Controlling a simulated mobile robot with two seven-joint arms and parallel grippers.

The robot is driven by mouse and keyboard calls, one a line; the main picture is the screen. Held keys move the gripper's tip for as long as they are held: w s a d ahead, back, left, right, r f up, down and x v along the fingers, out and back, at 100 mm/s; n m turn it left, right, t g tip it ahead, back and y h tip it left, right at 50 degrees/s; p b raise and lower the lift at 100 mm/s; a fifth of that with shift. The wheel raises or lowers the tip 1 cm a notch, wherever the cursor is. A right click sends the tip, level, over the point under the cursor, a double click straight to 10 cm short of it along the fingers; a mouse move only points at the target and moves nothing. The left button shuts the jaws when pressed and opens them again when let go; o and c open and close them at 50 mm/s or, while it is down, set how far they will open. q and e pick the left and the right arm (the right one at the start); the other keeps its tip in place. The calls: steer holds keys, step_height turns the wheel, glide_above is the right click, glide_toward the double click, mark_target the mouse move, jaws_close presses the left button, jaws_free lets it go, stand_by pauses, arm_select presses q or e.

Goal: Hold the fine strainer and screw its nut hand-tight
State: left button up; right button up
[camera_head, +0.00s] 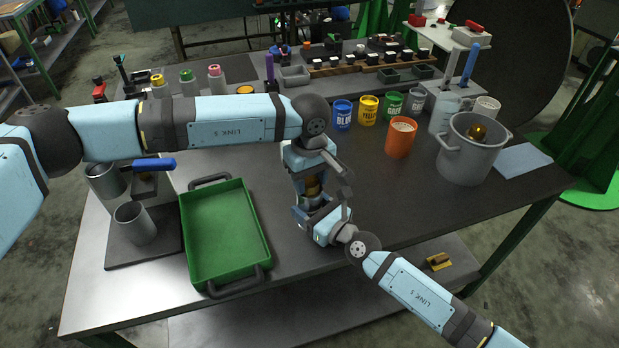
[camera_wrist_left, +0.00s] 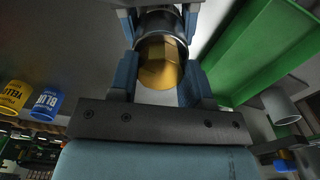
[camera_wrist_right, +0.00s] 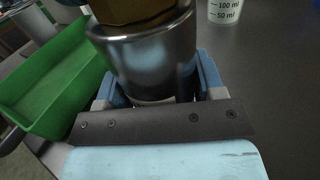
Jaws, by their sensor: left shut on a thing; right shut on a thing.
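The fine strainer (camera_wrist_right: 155,55) is a shiny metal cylinder with a brass hexagonal nut (camera_wrist_right: 135,12) at its upper end in the right wrist view. My right gripper (camera_head: 320,212) is shut around the metal body from below. My left gripper (camera_head: 312,180) comes down from above and is shut on the brass nut, which shows between its fingers in the left wrist view (camera_wrist_left: 160,62). The strainer and nut stand upright, one above the other, above the table. In the head view the arms hide most of both parts. How tight the thread is cannot be seen.
A green tray (camera_head: 187,225) lies left of the grippers. Blue (camera_head: 342,115), yellow (camera_head: 368,110) and green (camera_head: 391,106) cans, an orange cup (camera_head: 401,140) and a grey pot (camera_head: 465,160) stand to the right. A metal cup (camera_head: 135,224) stands at far left. Table right of the grippers is clear.

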mark_target(309, 181)
arm_select(q)
steer(key=m, duration=0.4)
steer(key=shift+m, duration=0.4)
stand_by(0.4)
steer(key=o, duration=0.9)
steer(key=shift+r, duration=0.1)
step_height(309, 181, up, 12)
steer(key=shift+f, duration=0.1)
arm_select(e)
steer(key=o, duration=1.3)
